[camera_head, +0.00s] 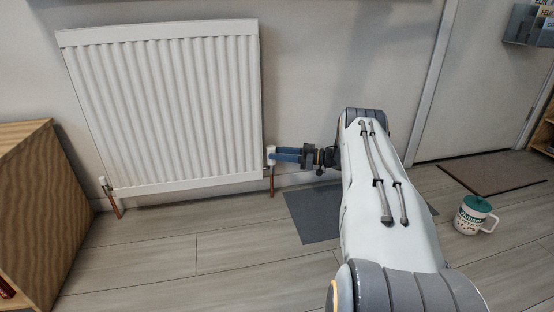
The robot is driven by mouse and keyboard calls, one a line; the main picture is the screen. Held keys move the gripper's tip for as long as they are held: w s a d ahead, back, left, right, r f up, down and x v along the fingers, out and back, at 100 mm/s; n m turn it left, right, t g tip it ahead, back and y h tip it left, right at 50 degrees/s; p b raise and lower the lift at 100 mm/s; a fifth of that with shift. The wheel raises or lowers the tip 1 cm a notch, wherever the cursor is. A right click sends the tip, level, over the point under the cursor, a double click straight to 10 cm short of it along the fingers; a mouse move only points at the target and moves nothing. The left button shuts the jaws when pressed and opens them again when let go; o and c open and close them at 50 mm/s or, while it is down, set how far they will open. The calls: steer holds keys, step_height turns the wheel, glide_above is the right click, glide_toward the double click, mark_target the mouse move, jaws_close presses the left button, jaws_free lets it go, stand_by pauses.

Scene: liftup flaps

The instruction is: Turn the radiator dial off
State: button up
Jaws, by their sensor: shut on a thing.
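The white radiator (165,105) hangs on the wall at the left and middle of the view. Its white dial (271,152) is at the lower right corner, above a copper pipe. My gripper (276,154) reaches in from the right with its blue fingers at the dial. The fingers are shut on the dial and hide part of it. Markings on the dial are too small to read.
A wooden cabinet (40,215) stands at the left. A white and green mug (472,215) is on the floor at the right. A dark grey mat (312,217) lies under my arm, and a brown doormat (490,172) lies by the door. Floor in front of the radiator is clear.

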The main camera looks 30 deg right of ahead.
steer(key=shift+w+n+g+y+b, duration=0.1)
steer(key=shift+n+g+y+b, duration=0.2)
steer(key=shift+n+g+y, duration=0.4)
steer(key=o, duration=0.8)
steer(key=shift+d, duration=0.1)
steer(key=shift+p+v, duration=0.7)
steer(key=shift+v, duration=3.2)
steer(key=shift+r, duration=0.1)
steer(key=shift+c, duration=0.2)
